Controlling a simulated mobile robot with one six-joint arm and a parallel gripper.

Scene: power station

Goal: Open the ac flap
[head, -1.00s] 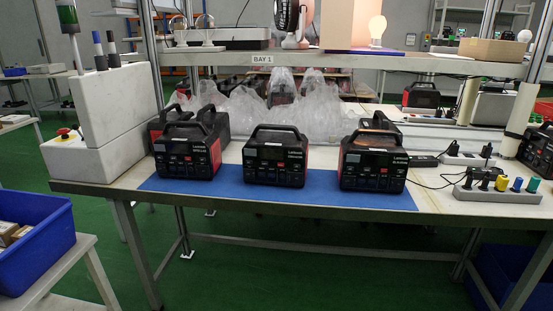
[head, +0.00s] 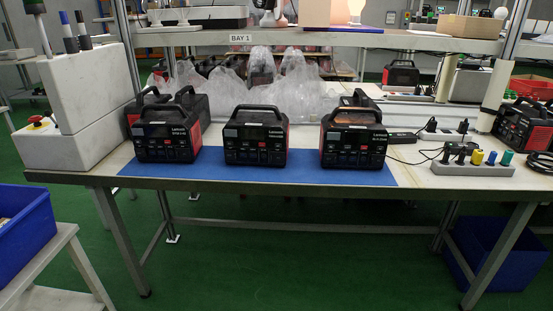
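Three black and red power stations stand upright in a row along the front of the blue mat (head: 210,178) on the bench: a left one (head: 165,140), a middle one (head: 256,138) and a right one (head: 354,140). Each has a carry handle on top and a front panel with small sockets and dark covers. The panels are too small here to tell which cover is the AC flap, or whether it is open or shut. My gripper is not in view.
A white box with a red button (head: 70,110) stands at the bench's left end. A power strip with coloured plugs (head: 472,168) lies at the right. Clear plastic bags (head: 285,95) are piled behind. A blue bin (head: 22,232) is at lower left. The green floor before the bench is clear.

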